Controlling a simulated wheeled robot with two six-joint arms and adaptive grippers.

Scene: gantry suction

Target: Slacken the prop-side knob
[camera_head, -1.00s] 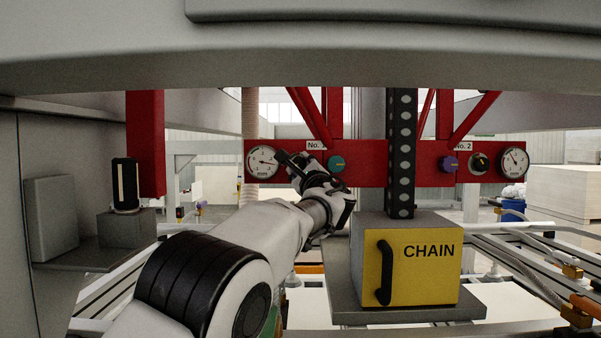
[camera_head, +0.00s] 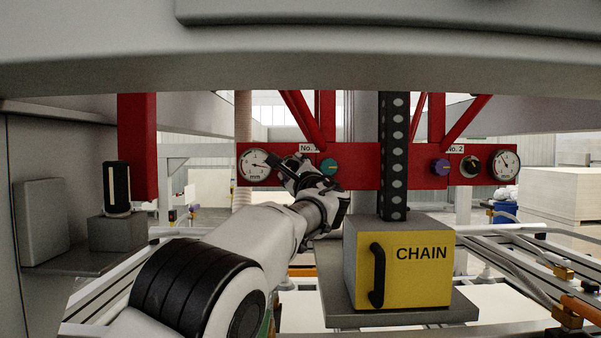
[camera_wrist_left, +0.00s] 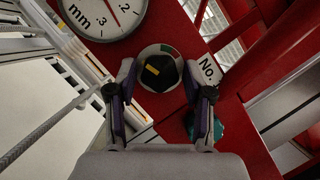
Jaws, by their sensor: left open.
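A red crossbeam (camera_head: 360,180) carries the knobs and dials. A black knob with a yellow mark (camera_wrist_left: 158,72) sits beside the left dial (camera_head: 256,166), by the "No." label; in the head view my gripper mostly covers it. My left gripper (camera_wrist_left: 158,88) is open, its fingers on either side of this knob; contact cannot be told. A teal knob (camera_head: 329,166) is just right of it and shows partly behind a finger in the wrist view (camera_wrist_left: 205,126). Near the No. 2 label are a purple knob (camera_head: 440,167) and another black knob (camera_head: 471,167). No label names the prop side.
A yellow-fronted CHAIN box (camera_head: 420,268) stands on a grey plate below a black perforated upright (camera_head: 393,150). At left, a black cylinder with a white stripe (camera_head: 117,188) stands on a grey block (camera_head: 117,233). A grey beam crosses overhead.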

